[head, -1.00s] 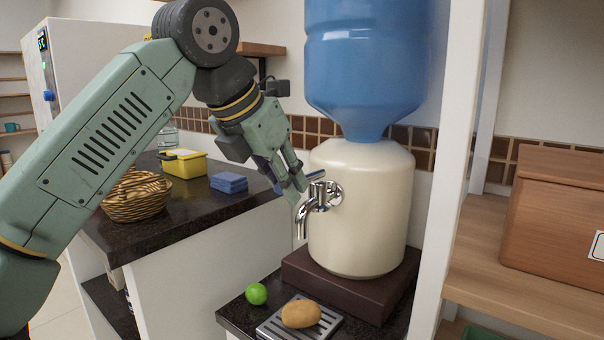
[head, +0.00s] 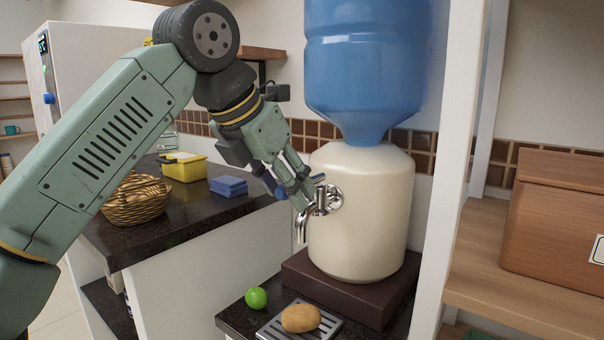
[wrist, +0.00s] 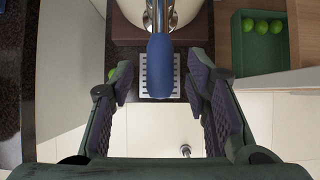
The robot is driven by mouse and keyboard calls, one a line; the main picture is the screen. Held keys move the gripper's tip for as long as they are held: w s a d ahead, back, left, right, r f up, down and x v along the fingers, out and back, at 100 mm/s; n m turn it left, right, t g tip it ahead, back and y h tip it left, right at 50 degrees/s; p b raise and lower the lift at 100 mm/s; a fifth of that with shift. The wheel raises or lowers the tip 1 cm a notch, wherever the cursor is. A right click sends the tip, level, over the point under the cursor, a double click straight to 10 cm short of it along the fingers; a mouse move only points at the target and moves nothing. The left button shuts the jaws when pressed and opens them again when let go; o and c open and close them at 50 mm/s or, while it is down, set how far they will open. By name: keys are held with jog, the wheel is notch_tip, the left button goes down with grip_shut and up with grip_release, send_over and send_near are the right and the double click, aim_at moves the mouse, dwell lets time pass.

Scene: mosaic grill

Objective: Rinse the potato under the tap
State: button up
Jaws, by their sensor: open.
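The brown potato (head: 301,318) lies on the slotted metal drip tray (head: 328,327) below the tap. The chrome tap (head: 304,224) is on the front of the cream water container (head: 362,215); no water shows at its spout. My gripper (head: 303,190) is open and empty, pointing down at the tap's top. In the wrist view the tap's blue handle (wrist: 162,68) lies between my spread fingers, with a gap on each side. The drip tray (wrist: 144,72) shows behind the handle there, and the potato is hidden.
A green lime (head: 256,298) lies left of the tray. A wicker basket (head: 138,201), yellow box (head: 184,167) and blue sponges (head: 228,186) sit on the left counter. A wooden box (head: 555,215) stands on the right shelf. A blue bottle (head: 362,75) tops the container.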

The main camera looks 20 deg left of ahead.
jog(key=shift+r+p, duration=3.25)
jog(key=shift+r, duration=0.3)
jog(key=shift+f, duration=0.1)
